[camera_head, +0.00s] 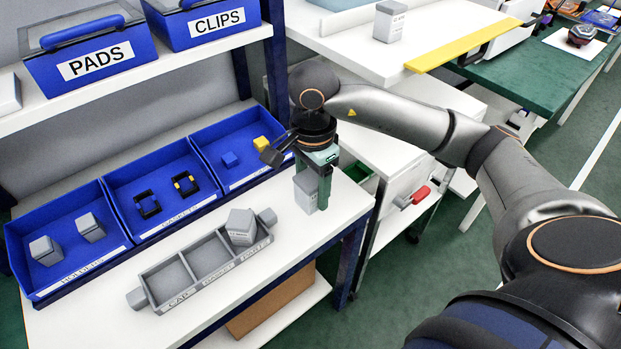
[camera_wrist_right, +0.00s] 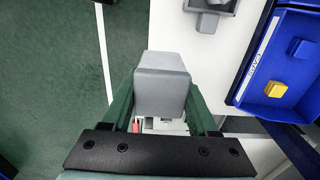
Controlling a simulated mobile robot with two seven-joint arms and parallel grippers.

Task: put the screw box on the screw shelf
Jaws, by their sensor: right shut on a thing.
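In the wrist view the same box (camera_wrist_right: 163,82) sits between the two green fingers (camera_wrist_right: 162,105). A similar grey box (camera_head: 389,21) stands upright on a white surface (camera_head: 352,42) at the top. No shelf marked for screws is readable. My left gripper is not in view.
Blue trays (camera_head: 66,284) with small parts line the bench's back. A grey divided carrier (camera_head: 205,268) in front holds a tilted grey box (camera_head: 241,226). PADS (camera_head: 95,63) and CLIPS (camera_head: 216,20) bins stand above. A yellow bar (camera_head: 462,46) edges the upper surface.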

